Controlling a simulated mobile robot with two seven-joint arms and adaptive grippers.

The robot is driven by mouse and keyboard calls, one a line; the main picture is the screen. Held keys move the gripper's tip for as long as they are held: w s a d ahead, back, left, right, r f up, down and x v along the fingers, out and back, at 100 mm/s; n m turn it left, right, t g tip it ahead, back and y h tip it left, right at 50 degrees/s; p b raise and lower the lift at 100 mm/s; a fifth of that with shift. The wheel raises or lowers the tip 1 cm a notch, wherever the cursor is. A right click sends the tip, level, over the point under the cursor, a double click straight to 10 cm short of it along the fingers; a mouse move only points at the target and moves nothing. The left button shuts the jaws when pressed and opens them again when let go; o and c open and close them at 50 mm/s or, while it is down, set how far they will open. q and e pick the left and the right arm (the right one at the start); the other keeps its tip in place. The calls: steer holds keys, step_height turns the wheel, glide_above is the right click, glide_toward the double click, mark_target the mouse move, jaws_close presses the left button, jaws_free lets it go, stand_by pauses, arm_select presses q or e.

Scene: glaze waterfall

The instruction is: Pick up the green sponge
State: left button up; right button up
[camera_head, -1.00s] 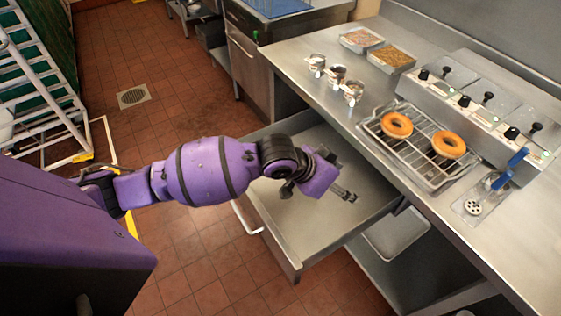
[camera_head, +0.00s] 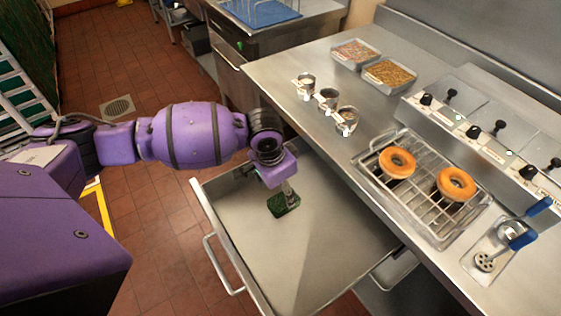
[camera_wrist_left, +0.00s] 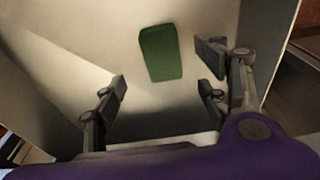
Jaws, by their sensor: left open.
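The green sponge (camera_head: 284,204) lies on the floor of the open metal drawer (camera_head: 330,262), towards its back left. In the left wrist view the sponge (camera_wrist_left: 160,53) shows as a dark green block, beyond the fingertips and between their lines. My left gripper (camera_head: 287,190) points down into the drawer just above the sponge and partly covers it in the head view. In the left wrist view its two fingers (camera_wrist_left: 165,75) are wide apart with nothing between them. Whether a fingertip touches the sponge I cannot tell. My right gripper is not in view.
The drawer's front wall and handle (camera_head: 222,268) face the tiled floor. The steel counter (camera_head: 300,60) above holds small metal cups (camera_head: 327,98), trays of toppings (camera_head: 390,73), and a wire rack (camera_head: 432,215) with two doughnuts. The rest of the drawer is clear.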

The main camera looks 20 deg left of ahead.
mark_target(284, 200)
arm_select(q)
steer(key=shift+w+d+f, duration=0.1)
steer(key=shift+w+f, duration=0.05)
steer(key=shift+f, duration=0.45)
steer(key=shift+w+d+f, duration=0.1)
steer(key=shift+w+f, duration=0.05)
steer(key=shift+f, duration=0.45)
steer(key=shift+s+f, duration=0.15)
steer(key=shift+f, duration=0.2)
steer(key=f, duration=0.2)
steer(key=w+f, duration=0.1)
steer(key=f, duration=0.1)
steer(key=shift+d+f, duration=0.1)
steer(key=shift+f, duration=0.1)
steer(key=c, duration=0.8)
steer(key=shift+c, duration=0.2)
steer(key=shift+r, duration=0.2)
